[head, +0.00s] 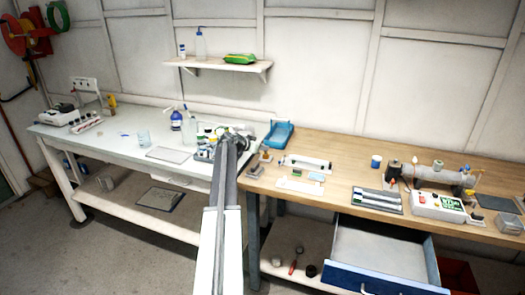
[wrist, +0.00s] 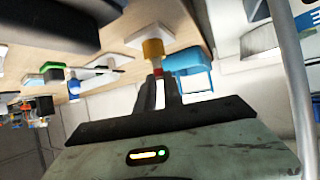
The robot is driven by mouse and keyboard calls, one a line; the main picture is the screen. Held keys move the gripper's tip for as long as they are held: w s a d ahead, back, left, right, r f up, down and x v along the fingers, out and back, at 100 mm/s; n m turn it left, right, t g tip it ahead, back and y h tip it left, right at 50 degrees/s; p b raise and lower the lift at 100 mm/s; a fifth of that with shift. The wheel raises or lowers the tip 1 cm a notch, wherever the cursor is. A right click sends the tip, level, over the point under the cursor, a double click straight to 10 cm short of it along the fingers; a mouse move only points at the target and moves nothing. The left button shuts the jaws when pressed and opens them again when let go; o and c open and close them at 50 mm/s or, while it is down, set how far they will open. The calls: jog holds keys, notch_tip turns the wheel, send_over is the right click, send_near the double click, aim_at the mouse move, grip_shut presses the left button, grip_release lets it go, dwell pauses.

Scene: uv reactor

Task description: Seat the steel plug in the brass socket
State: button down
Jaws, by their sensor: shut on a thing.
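In the wrist view my gripper (wrist: 158,82) is shut on a small piece with a red band and a greyish end, which I take to be the steel plug (wrist: 157,65). Its far end lies against or just in front of a brass-coloured cylinder, the brass socket (wrist: 152,48). The cylinder stands by a pale plate on the wooden bench. I cannot tell whether the plug is inside the socket, touching it or apart. In the head view my arm reaches to where the two benches meet, and the gripper's tips and the plug cannot be made out.
A blue tray (head: 279,135) stands at the wooden bench's back left; it also shows close to the gripper in the wrist view (wrist: 190,64). A blue-fronted drawer (head: 385,255) hangs open below the wooden bench.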

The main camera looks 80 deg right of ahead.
jog(key=c, duration=1.5)
grip_release()
jog(key=shift+f, duration=0.1)
jog(key=shift+r+p, duration=0.3)
jog(key=p+v, duration=0.5)
jog(key=v, duration=0.6)
jog(key=shift+w+a, duration=0.2)
jog(key=shift+a, duration=0.2)
